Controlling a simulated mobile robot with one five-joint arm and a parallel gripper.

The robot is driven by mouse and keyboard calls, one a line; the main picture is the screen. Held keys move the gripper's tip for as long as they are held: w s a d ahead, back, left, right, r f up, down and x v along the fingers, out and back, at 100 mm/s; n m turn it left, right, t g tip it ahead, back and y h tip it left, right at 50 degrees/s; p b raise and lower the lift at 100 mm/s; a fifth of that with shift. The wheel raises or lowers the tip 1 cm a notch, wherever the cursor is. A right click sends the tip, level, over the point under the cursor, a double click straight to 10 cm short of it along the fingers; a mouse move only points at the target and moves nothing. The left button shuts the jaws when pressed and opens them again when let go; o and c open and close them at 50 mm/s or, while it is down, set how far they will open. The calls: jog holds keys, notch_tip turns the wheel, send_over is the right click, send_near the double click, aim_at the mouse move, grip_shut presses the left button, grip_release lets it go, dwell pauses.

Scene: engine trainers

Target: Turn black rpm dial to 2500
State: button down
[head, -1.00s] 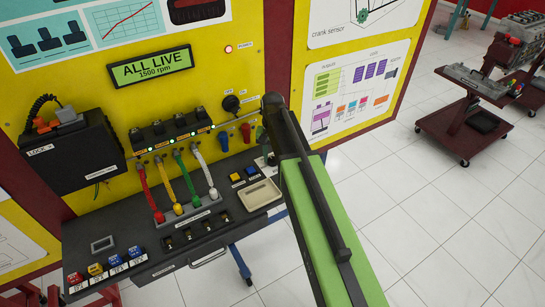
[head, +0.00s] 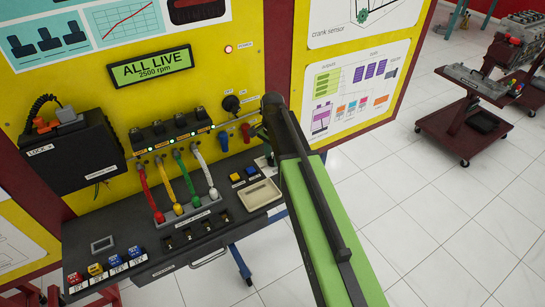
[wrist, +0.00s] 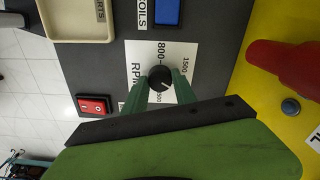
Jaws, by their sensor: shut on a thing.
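The black rpm dial (wrist: 160,77) is a small round knob on a white label with rpm numbers in the wrist view. My gripper (wrist: 160,88) has its two green fingers closed on either side of the dial, gripping it. The dial has a pale pointer mark, but its exact setting is hard to read there. In the head view my arm hides the dial. The green display (head: 150,71) on the yellow board reads "ALL LIVE" and "2500 rpm".
Next to the dial are a red rocker switch (wrist: 94,105), a blue button (wrist: 167,12) and a beige tray (wrist: 80,18). A red handle (wrist: 285,62) juts from the yellow board close to my gripper. A wheeled engine stand (head: 470,120) is at the right on open tiled floor.

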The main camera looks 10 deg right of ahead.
aim_at(272, 159)
dwell(0.4)
jog(key=c, duration=1)
grip_release()
notch_tip(272, 159, up, 17)
jog(key=p, duration=1.7)
jog(key=shift+r, duration=0.2)
jog(key=shift+f, duration=0.15)
